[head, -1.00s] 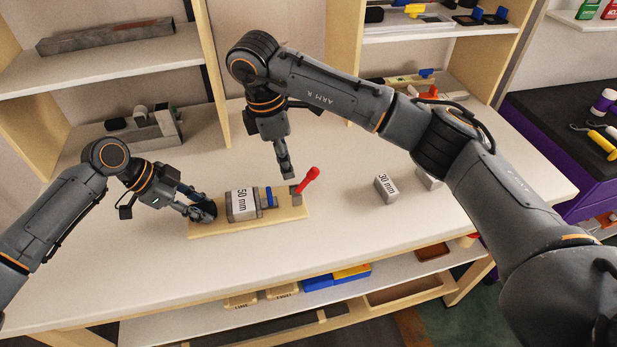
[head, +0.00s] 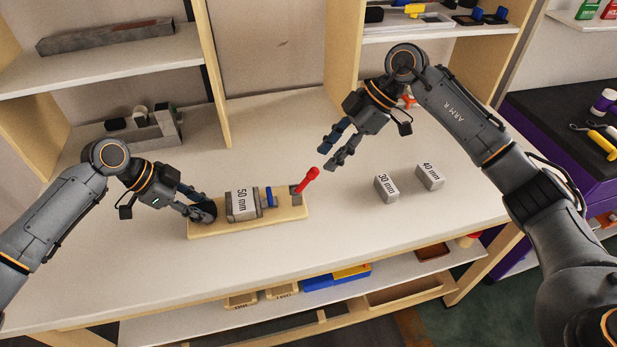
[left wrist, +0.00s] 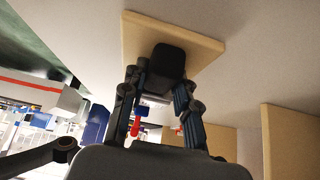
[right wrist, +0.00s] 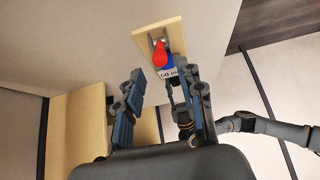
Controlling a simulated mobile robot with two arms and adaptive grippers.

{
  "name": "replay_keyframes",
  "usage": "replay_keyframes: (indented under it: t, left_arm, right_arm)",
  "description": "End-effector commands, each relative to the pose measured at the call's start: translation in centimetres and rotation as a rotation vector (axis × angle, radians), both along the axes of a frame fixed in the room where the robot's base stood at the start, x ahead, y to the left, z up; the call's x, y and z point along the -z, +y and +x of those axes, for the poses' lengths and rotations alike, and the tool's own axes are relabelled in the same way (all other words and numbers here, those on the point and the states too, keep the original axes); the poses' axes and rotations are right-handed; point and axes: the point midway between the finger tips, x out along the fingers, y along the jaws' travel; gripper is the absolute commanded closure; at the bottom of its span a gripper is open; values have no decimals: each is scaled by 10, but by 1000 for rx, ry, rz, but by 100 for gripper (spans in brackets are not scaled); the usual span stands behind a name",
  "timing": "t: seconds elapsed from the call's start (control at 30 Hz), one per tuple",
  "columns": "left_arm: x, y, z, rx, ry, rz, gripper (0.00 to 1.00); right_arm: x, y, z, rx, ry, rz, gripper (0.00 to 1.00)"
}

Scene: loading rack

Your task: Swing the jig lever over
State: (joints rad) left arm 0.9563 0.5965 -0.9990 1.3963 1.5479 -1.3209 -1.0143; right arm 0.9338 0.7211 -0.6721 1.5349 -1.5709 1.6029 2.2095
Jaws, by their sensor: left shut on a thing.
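The jig is a wooden board (head: 290,214) on the bench. It carries a grey block marked 50 mm (head: 242,205), a blue part (head: 270,197) and a red-handled lever (head: 307,180) at its right end. The lever leans up and to the right. My left gripper (head: 203,212) is shut on a dark block at the board's left end; the dark block (left wrist: 168,62) shows between the fingers in the left wrist view. My right gripper (head: 328,157) is open and empty, above and behind the lever, apart from it. In the right wrist view the red knob (right wrist: 160,52) lies beyond the spread fingers.
A 30 mm block (head: 386,188) and a 40 mm block (head: 429,177) stand on the bench right of the jig. Shelf uprights (head: 345,60) rise behind. A grey fixture (head: 150,135) sits at the back left. The bench in front of the jig is clear.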

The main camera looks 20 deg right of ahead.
Motion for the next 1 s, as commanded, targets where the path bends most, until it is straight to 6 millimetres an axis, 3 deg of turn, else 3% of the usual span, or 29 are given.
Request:
replay_keyframes:
  t: [0.6,1.0]
  left_arm:
    - [0,0,0,-1,1,0,100]
    - [0,0,0,-1,1,0,100]
  right_arm:
    - [49,34,1,-1,1,1,62]
    - [58,40,2,1,1,1,62]
